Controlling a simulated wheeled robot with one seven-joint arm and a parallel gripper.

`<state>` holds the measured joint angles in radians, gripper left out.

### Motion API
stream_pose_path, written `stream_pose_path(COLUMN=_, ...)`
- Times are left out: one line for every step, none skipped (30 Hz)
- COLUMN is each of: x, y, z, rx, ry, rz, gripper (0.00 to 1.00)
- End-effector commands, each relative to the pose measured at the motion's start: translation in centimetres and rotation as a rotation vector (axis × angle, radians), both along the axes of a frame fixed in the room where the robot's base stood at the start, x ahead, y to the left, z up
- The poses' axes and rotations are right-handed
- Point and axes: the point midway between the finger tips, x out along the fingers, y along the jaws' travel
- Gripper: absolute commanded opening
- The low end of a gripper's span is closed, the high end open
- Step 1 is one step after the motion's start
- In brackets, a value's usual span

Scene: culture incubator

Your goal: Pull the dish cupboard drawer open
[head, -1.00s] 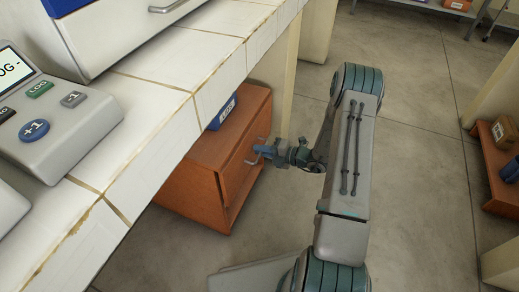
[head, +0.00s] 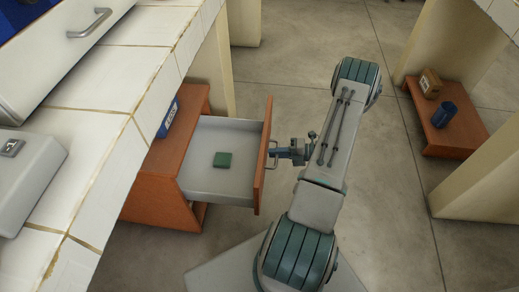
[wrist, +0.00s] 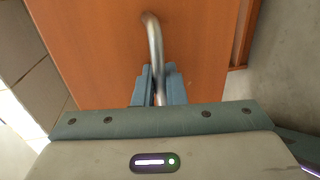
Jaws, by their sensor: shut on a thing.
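The dish cupboard (head: 160,190) is an orange-brown wooden cabinet beside the white-tiled counter in the head view. Its drawer (head: 215,185) stands well out from the body, with a pale grey inside and an orange-brown front. A small green square item (head: 222,160) lies on the drawer floor. My gripper (head: 277,153) is at the drawer front, on its outer side. In the wrist view my gripper (wrist: 159,88) is shut on the metal bar handle (wrist: 153,40), with a finger on each side of it. The drawer front (wrist: 100,50) fills much of that view.
A blue labelled box (head: 168,118) sits on top of the cupboard, next to the counter (head: 90,150). A low wooden shelf (head: 450,140) at the right holds a brown box (head: 430,82) and a blue cup-like item (head: 444,114).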

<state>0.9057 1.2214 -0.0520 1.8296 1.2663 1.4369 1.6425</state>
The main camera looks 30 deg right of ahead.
Motion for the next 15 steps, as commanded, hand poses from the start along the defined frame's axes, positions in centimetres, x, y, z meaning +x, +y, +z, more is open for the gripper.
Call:
stream_pose_path(x=-0.5, y=-0.6, z=0.0, rx=0.000, ry=0.001, rz=-0.001, gripper=0.00)
stream_pose_path(x=-0.7, y=-0.9, z=0.0, rx=0.001, ry=0.001, rz=0.000, gripper=0.00)
stream_pose_path(x=-1.0, y=-1.2, z=0.0, rx=0.001, ry=0.000, rz=0.000, gripper=0.00)
stream_pose_path(x=-1.1, y=-1.5, z=0.0, rx=0.001, ry=0.000, rz=0.000, gripper=0.00)
stream_pose_path(x=-1.3, y=-1.7, z=0.0, rx=0.001, ry=0.000, rz=0.001, gripper=0.00)
stream_pose_path(x=-1.5, y=-1.9, z=0.0, rx=0.001, ry=0.000, rz=0.001, gripper=0.00)
stream_pose_path(x=-1.6, y=-2.1, z=0.0, rx=0.000, ry=0.000, rz=0.001, gripper=0.00)
stream_pose_path(x=-1.7, y=-2.2, z=0.0, rx=0.000, ry=0.000, rz=0.001, gripper=0.00)
stream_pose_path(x=-1.7, y=-2.3, z=0.0, rx=0.000, ry=0.000, rz=0.001, gripper=0.00)
stream_pose_path(x=-1.8, y=-2.4, z=0.0, rx=0.000, ry=0.000, rz=0.001, gripper=0.00)
stream_pose_path(x=-1.8, y=-2.5, z=0.0, rx=0.000, ry=0.000, rz=0.001, gripper=0.00)
stream_pose_path(x=-1.9, y=-2.5, z=0.0, rx=0.000, ry=0.000, rz=0.002, gripper=0.00)
stream_pose_path(x=-1.9, y=-2.5, z=0.0, rx=0.000, ry=0.000, rz=0.002, gripper=0.00)
stream_pose_path(x=-1.9, y=-2.6, z=0.0, rx=0.000, ry=0.000, rz=0.002, gripper=0.00)
stream_pose_path(x=-1.9, y=-2.6, z=0.0, rx=0.000, ry=0.000, rz=0.002, gripper=0.00)
